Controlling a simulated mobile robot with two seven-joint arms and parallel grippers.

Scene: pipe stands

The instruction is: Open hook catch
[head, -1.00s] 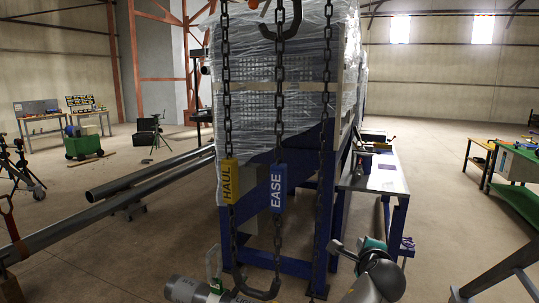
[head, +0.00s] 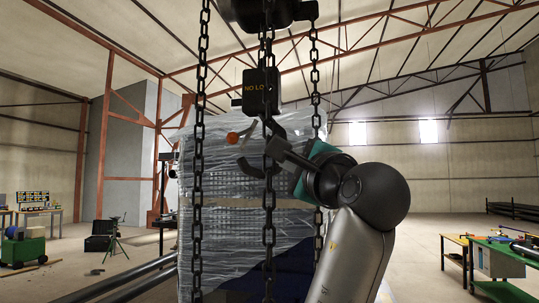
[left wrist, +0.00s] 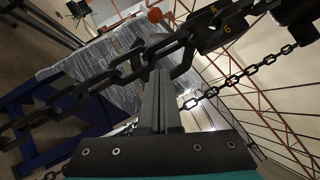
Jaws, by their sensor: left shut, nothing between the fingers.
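The dark hook (head: 251,168) hangs under a black block (head: 252,92) marked with yellow letters. An orange ball (head: 232,138) stands out to the hook's left; it also shows at the top of the left wrist view (left wrist: 155,15). I cannot tell whether the catch is open, as a chain and my gripper partly cover the hook. My left gripper (head: 276,149), with a teal wrist, reaches in from the right at hook height. Its fingers are shut and empty. In the left wrist view its fingertips (left wrist: 160,75) overlap a chain and the hook; contact is unclear. My right gripper is not in view.
Several chains (head: 198,140) hang in front of and beside the hook from a dark hoist body (head: 262,10). A plastic-wrapped load (head: 215,215) on a blue frame (left wrist: 50,105) stands behind. A workbench (head: 455,240) is far right.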

